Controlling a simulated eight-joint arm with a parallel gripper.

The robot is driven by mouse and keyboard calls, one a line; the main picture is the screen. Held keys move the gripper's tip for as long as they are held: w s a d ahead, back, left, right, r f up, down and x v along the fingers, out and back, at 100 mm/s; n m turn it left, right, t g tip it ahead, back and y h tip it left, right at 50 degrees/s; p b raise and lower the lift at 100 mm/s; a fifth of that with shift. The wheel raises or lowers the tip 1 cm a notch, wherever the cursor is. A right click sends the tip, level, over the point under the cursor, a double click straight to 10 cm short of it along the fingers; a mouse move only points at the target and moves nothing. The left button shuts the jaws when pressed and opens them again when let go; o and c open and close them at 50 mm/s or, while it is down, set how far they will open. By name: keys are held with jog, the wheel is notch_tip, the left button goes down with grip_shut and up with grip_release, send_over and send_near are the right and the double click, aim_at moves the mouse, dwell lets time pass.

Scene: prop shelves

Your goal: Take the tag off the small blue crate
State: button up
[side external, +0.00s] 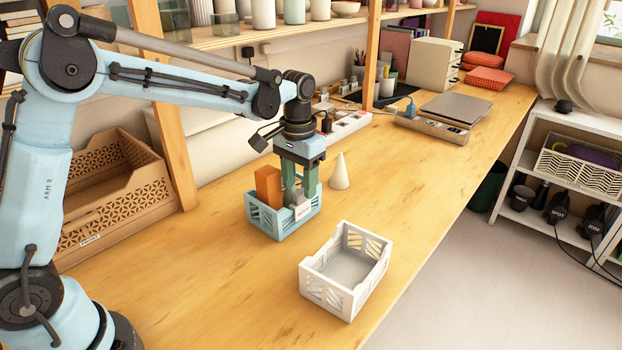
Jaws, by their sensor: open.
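The small blue crate (262,219) stands on the wooden bench, left of the white crate. A small pale tag (303,212) with dark marking shows at the crate's near right side, on or just above its rim. An orange block (268,186) stands upright in the crate's left part. My gripper (299,192) points down over the crate's right part, its green fingers apart, close above the tag. A small grey object (299,199) shows between or behind the fingertips. I cannot tell whether the fingers touch it or the tag.
An empty white crate (322,290) stands at the front right. A white cone (339,173) stands right of my gripper. A large tan crate (110,232) is at the left by a shelf post. A power strip (348,126) lies behind. The bench's right edge drops to the floor.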

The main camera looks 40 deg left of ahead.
aim_at(300, 191)
jog(key=shift+f, duration=1.85)
jog(key=shift+c, duration=0.2)
grip_shut()
